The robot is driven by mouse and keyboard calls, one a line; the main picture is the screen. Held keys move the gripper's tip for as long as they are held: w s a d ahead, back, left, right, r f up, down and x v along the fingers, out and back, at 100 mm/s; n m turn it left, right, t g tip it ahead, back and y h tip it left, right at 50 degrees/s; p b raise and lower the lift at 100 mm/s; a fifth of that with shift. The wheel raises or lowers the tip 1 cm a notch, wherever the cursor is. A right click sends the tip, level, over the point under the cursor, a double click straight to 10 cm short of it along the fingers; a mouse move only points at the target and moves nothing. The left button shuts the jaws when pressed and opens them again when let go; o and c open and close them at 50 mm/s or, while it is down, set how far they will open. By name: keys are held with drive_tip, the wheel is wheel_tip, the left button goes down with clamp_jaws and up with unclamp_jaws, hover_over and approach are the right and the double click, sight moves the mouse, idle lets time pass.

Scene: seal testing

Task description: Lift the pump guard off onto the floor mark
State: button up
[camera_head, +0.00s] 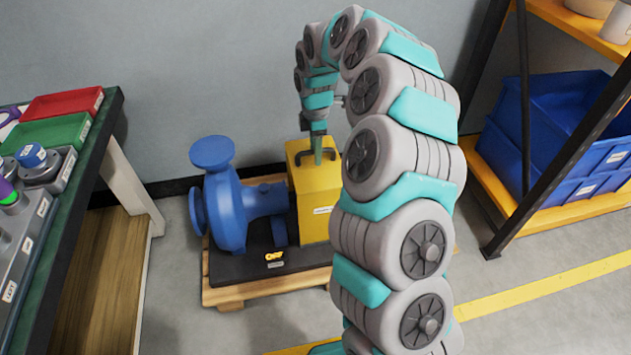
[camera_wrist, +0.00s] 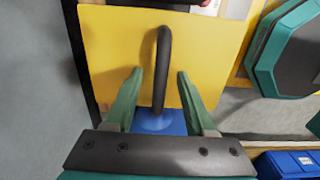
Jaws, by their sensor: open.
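The yellow pump guard (camera_head: 314,198) stands on the dark base plate of the blue pump (camera_head: 228,195). Its black handle (camera_wrist: 163,60) is on top; in the wrist view it runs between my two green fingers. My gripper (camera_head: 318,155) is open, pointing down at the guard's top; it also shows in the wrist view (camera_wrist: 159,75). The fingers stand on either side of the handle with visible gaps, not closed on it. A yellow floor marking (camera_head: 290,350) shows partly at the bottom of the head view; my arm hides part of the floor there.
The pump's base sits on a wooden pallet (camera_head: 224,296). A green-topped bench (camera_head: 70,168) with trays is at left. A rack (camera_head: 545,217) with blue bins (camera_head: 540,165) stands at right. A yellow floor line (camera_head: 540,288) crosses open grey floor at lower right.

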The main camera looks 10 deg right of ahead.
drive_tip(key=shift+f, duration=0.35)
clamp_jaws()
idle(1.2)
